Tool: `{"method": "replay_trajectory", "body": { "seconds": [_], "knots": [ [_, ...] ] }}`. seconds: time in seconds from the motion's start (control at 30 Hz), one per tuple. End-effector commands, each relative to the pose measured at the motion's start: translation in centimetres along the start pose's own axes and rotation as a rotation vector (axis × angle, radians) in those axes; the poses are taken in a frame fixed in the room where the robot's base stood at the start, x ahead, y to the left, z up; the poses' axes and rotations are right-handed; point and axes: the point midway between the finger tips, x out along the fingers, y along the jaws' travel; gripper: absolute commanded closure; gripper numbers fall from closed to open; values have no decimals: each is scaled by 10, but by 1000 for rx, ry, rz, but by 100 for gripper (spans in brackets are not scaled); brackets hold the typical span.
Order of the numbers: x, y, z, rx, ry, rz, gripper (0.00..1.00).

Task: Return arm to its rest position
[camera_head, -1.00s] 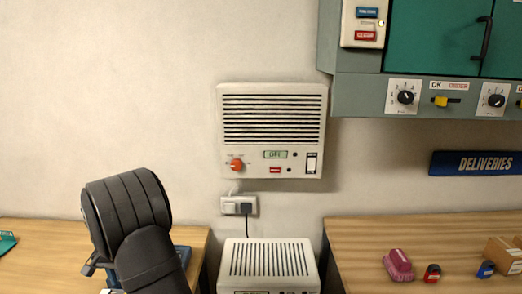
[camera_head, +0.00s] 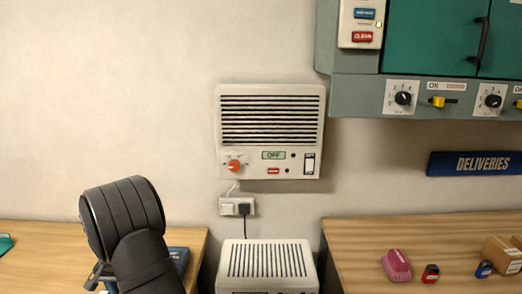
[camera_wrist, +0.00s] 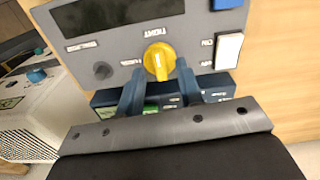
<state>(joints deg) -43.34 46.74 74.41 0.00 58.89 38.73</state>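My arm (camera_head: 125,225) stands at the lower left of the head view, in front of the wooden desk. My gripper (camera_wrist: 160,78) shows in the wrist view with its two blue-grey fingers apart and nothing visibly held between them. A yellow knob (camera_wrist: 159,60) on a grey panel (camera_wrist: 112,45) appears just past the fingertips, between them in the picture. I cannot tell how far the tips are from it. The gripper's fingers are not clear in the head view.
A wall unit (camera_head: 270,130) with an orange knob hangs mid-wall, above a vented white box (camera_head: 267,260). A teal cabinet (camera_head: 430,40) is at upper right. The right desk (camera_head: 350,235) holds a pink object (camera_head: 396,265) and small items. The wall above my arm is bare.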

Motion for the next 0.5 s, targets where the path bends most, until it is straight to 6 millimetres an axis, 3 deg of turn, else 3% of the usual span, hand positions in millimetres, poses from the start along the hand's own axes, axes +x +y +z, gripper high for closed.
{"method": "replay_trajectory", "body": {
  "seconds": [0.5],
  "knots": [
    [-101, 0, -1, 0, 4, -4, 66]
  ]
}}
